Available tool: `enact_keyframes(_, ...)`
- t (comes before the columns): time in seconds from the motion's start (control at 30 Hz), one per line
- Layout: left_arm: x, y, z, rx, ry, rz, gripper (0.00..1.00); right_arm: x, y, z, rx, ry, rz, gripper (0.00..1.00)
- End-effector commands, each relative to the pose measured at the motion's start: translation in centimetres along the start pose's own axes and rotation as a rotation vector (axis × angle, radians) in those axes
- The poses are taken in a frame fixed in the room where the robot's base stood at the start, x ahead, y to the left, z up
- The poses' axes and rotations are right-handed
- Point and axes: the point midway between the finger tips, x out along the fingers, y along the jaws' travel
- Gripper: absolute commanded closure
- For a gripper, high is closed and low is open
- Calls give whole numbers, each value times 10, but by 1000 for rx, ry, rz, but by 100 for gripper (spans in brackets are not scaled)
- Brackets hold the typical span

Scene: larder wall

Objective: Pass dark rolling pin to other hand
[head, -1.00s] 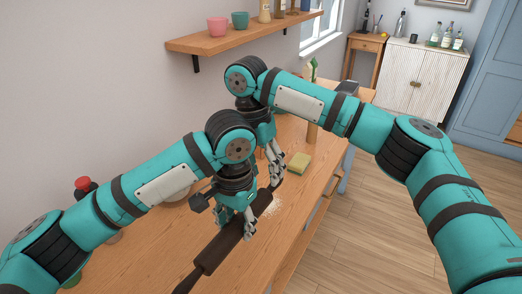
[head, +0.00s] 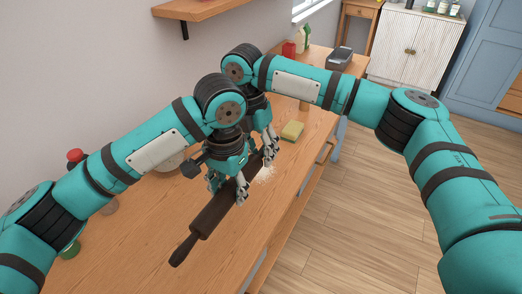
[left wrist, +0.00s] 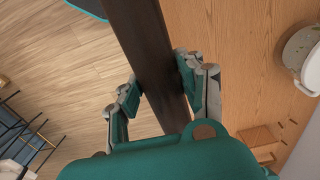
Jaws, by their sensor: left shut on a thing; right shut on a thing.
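The dark rolling pin (head: 212,215) is held slantwise above the wooden worktop, one handle pointing to the lower left. My left gripper (head: 230,192) is shut on its body. In the left wrist view the pin (left wrist: 152,45) runs between the fingers of my left gripper (left wrist: 160,88). My right gripper (head: 269,152) is shut on the pin near its far end, just beyond the left one. That far end is largely hidden by the grippers.
A yellow sponge (head: 292,131) lies on the worktop (head: 232,248) beyond the grippers, near a pale floury patch (head: 266,174). A dark grey item (head: 340,58) and bottles (head: 304,38) stand at the far end. A shelf (head: 195,8) juts from the wall.

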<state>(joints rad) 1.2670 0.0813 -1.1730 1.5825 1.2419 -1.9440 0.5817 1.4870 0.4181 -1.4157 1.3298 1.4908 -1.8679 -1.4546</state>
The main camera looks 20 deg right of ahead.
Motion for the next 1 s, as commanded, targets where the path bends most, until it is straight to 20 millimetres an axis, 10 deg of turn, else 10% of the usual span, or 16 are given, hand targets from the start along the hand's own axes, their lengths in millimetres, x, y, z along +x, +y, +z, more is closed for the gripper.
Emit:
enact_keyframes(0.33, -2, 8, -2, 25, 11, 14, 100, -1, 4, -2, -1, 1, 14, 100)
enact_keyframes(0.37, -3, 8, -2, 25, 11, 14, 60, -2, 4, -3, -2, 2, 15, 100)
enact_keyframes(0.57, -2, 7, -1, 21, 9, 12, 34, -2, 3, -2, -2, 2, 12, 100)
enact_keyframes(1.0, -18, 4, -1, 14, 8, 7, 34, -2, 2, -1, -1, 1, 8, 100)
